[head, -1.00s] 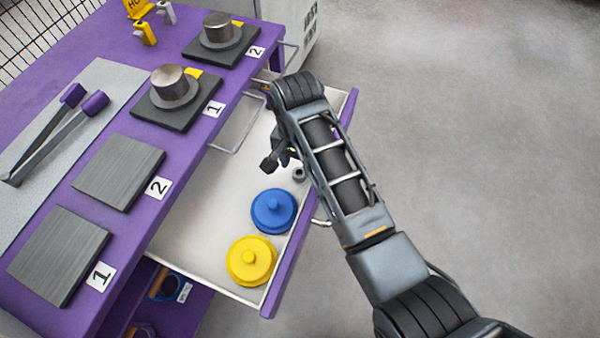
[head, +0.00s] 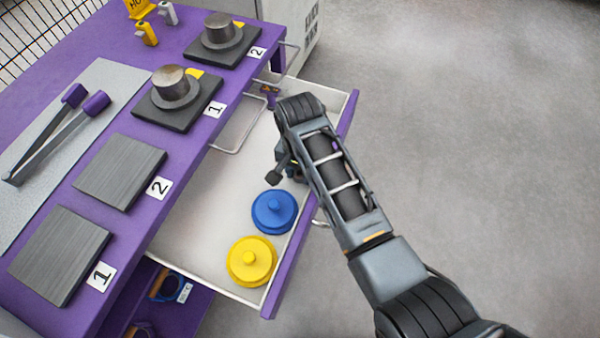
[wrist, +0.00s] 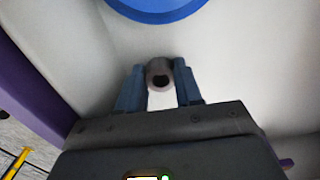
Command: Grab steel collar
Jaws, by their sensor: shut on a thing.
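The steel collar (wrist: 160,75) is a small grey ring with a dark bore. In the wrist view it sits between the two blue-grey fingers of my gripper (wrist: 159,84), which is shut on it. The pale drawer floor (wrist: 235,75) lies behind it; I cannot tell whether the collar touches that floor.
A blue lidded disc (head: 274,211) and a yellow one (head: 251,261) lie in the drawer near my gripper. The purple drawer front (head: 290,250) stands close on the right. The purple bench (head: 45,215) above carries plates, two metal hubs and tongs. Open floor lies to the right.

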